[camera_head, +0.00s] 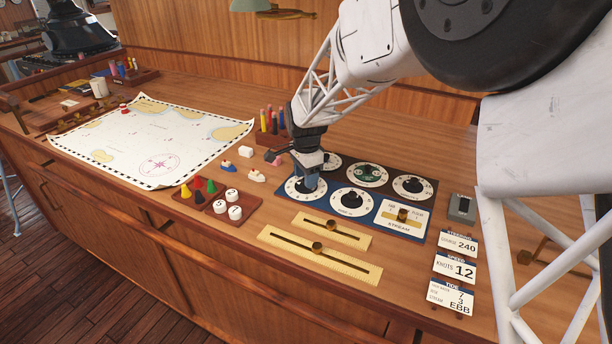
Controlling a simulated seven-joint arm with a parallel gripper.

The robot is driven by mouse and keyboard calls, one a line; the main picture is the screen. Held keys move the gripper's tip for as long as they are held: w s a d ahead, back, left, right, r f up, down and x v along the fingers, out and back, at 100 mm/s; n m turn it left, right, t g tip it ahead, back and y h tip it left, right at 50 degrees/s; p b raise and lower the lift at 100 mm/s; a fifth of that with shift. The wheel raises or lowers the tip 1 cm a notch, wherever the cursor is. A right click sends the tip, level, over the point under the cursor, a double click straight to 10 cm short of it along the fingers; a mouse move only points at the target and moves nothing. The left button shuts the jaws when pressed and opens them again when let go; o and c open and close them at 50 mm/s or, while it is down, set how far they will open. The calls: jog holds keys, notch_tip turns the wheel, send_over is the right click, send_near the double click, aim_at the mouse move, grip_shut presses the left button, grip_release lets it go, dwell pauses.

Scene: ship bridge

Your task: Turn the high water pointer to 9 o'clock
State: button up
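A panel with a blue front part (328,213) and a dark back part holds several round white dials with black pointer knobs. My gripper (308,182) points down over the front left dial (292,191), with its fingertips at the dial's middle. They hide that dial's knob, so I cannot tell its direction or whether they grip it. The front middle dial (351,202) has a black pointer knob. The labels are too small to read, so I cannot tell by name which one is the high water pointer.
Behind are a green-centred dial (367,174), another dial (412,187) and one partly hidden by my gripper. A STREAM plate (404,219) is at right. Brass slider scales (320,255) lie in front. A chart (150,140), small boats and a peg tray (212,203) are left.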

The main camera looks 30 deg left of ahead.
dwell(0.3)
jog(key=shift+r, duration=3.9)
jog(key=shift+d, duration=0.2)
jog(key=s+d+r+n, duration=0.1)
jog(key=s+d+r, duration=0.2)
jog(key=d, duration=0.8)
jog(key=s+d+r+n+t, duration=0.1)
jog(key=s+d+r, duration=0.25)
jog(key=d, duration=0.75)
jog(key=s+d+r+n, duration=0.15)
jog(key=d+r, duration=0.25)
jog(key=d, duration=0.7)
jog(key=s+d+f+n, duration=0.1)
jog(key=s+d+f, duration=0.1)
jog(key=s+d, duration=0.8)
jog(key=s+d+f+n+t, duration=0.1)
jog(key=s+d+n, duration=0.1)
jog(key=s+d, duration=0.8)
jog(key=s, duration=0.3)
jog(key=shift+f+t, duration=0.3)
jog(key=shift+f, duration=0.1)
